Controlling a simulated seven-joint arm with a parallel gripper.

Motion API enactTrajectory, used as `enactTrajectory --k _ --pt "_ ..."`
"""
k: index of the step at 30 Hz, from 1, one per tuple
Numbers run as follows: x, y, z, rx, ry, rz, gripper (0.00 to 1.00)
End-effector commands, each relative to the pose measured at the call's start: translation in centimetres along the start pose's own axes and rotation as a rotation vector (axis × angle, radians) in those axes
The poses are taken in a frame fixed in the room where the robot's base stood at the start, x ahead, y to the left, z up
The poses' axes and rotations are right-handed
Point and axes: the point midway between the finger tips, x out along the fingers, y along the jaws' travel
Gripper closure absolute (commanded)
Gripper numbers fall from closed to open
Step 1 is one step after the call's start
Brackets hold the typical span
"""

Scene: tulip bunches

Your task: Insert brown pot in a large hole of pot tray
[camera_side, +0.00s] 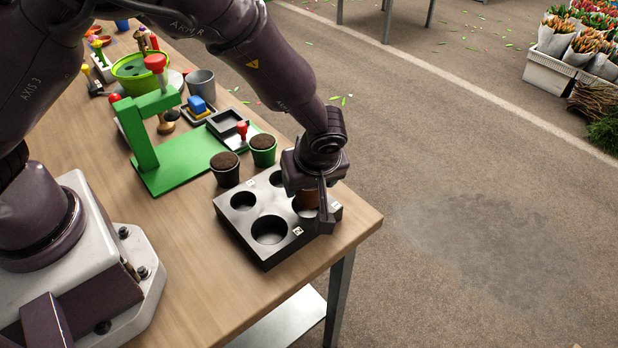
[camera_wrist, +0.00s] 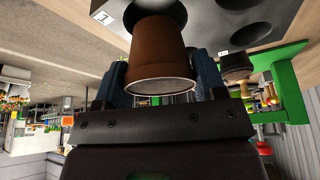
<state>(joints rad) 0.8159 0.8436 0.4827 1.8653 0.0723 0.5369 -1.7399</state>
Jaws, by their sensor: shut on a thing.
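The brown pot (camera_wrist: 158,55) is held between the blue fingers of my gripper (camera_wrist: 160,80), which is shut on it. In the side view the pot (camera_side: 306,199) is mostly hidden by my gripper (camera_side: 312,203). The black pot tray (camera_side: 238,226) lies near the table's right corner. Its front large hole (camera_side: 269,230) is empty. The pot is at the right large hole (camera_side: 303,211), part of which shows beside it. In the wrist view the pot's far end overlaps this hole; whether it is inside or just above, I cannot tell.
Two soil-filled pots, one black (camera_side: 225,170) and one green (camera_side: 263,151), stand just behind the tray. A green press stand (camera_side: 175,165) is farther left. The tray's two smaller holes look empty. The table edge is close on the right.

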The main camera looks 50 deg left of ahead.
Motion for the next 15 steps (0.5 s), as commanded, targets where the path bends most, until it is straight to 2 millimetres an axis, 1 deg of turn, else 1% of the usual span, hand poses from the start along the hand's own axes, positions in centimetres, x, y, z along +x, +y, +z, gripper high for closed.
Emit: enactTrajectory --k 9,15 --pt "0.0 0.01 -0.03 0.0 0.0 0.0 0.65" --pt "0.36 0.03 0.13 0.0 0.0 0.0 0.65"
